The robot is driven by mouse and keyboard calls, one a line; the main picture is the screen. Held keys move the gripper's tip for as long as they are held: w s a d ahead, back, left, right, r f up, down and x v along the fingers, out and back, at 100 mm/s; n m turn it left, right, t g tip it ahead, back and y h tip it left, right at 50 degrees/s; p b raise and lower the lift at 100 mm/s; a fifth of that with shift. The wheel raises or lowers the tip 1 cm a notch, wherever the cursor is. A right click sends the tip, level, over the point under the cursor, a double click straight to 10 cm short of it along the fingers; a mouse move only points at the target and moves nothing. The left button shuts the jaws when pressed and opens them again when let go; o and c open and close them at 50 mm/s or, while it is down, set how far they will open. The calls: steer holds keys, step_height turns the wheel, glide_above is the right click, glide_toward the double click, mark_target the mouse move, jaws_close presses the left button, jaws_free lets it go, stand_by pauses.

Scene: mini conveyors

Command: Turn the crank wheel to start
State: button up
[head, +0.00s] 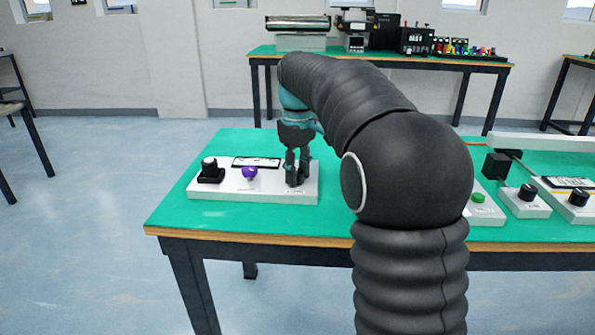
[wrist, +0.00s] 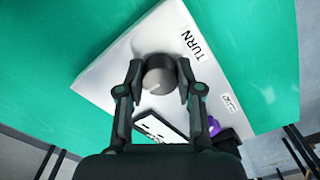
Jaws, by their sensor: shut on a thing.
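The crank wheel (wrist: 158,75) looks like a short round dark knob with a grey top and a pale line on it. It sits on a white panel (wrist: 112,75) beside the word TURN in the wrist view. My gripper (wrist: 159,68) is shut on it, one finger on each side. In the head view my gripper (head: 297,180) points down at the right end of the white panel (head: 250,197), and its fingers hide the wheel there.
The green table (head: 185,224) is bare around the panel. More control boxes (head: 526,202) stand at the right.

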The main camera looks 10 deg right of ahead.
mark_target(298, 172)
stand_by(0.3)
steer(key=o, duration=1.2)
steer(key=shift+c, duration=0.2)
step_height(298, 172, up, 12)
steer(key=shift+s, duration=0.1)
